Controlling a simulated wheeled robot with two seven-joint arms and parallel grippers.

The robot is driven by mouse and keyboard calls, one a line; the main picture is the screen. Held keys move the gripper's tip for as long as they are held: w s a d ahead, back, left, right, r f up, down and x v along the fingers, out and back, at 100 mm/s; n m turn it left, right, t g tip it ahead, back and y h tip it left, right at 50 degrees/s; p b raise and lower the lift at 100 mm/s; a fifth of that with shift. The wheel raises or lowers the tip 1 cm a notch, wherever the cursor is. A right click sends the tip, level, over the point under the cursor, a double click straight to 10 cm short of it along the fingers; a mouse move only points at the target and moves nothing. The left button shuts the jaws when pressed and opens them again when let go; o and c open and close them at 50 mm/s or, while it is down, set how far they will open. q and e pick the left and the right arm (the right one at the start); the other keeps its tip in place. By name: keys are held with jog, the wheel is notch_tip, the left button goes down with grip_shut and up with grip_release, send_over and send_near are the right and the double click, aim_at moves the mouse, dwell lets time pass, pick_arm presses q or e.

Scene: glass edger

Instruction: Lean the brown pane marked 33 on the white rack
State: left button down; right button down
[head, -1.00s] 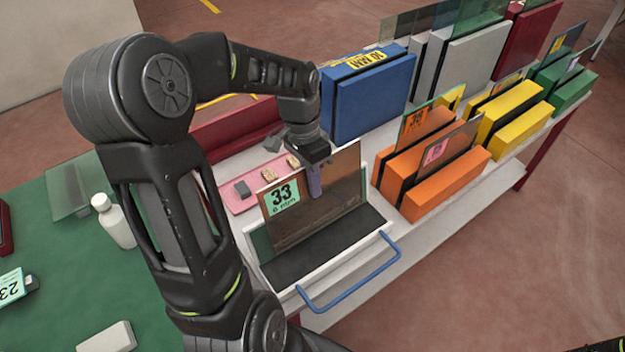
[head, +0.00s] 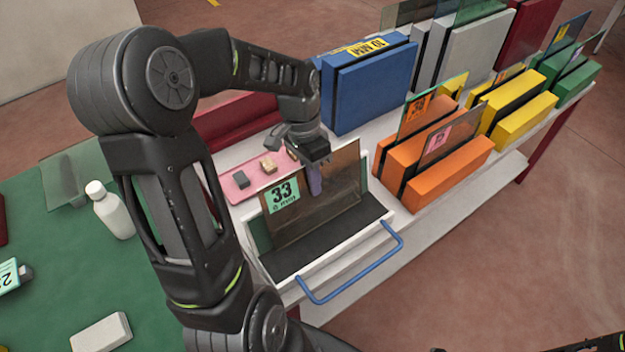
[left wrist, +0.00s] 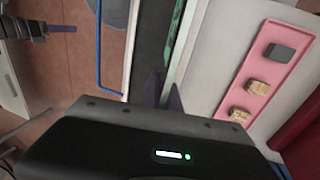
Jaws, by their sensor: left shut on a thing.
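The brown pane (head: 335,200) is see-through, with a green label reading 33 at its left. It stands nearly upright in a white tray-like holder (head: 262,279) with a dark floor and a blue handle. My left gripper (head: 314,180) is shut on the pane's upper edge; its purple fingers also show in the left wrist view (left wrist: 163,92), with the pane edge-on and hard to see. The white rack (head: 475,50) stands at the back right, with greenish panes at it. My right gripper (left wrist: 58,28) shows small in the left wrist view, its jaws unclear.
A blue rack (head: 375,90) stands between the holder and the white rack. Orange racks (head: 450,175), yellow racks (head: 518,110) and a green rack (head: 575,85) stand right. A pink tray (head: 240,193) with small blocks lies behind the pane. A white bottle (head: 112,212) stands left.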

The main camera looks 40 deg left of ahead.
dwell(0.3)
pick_arm(q)
jog(key=c, duration=1.5)
grip_release()
jog(key=shift+a, duration=0.1)
jog(key=shift+w+a+r, duration=0.15)
jog(key=shift+r, duration=0.2)
jog(key=v, duration=0.7)
jog(key=shift+d+r, duration=0.1)
jog(key=shift+d, duration=0.25)
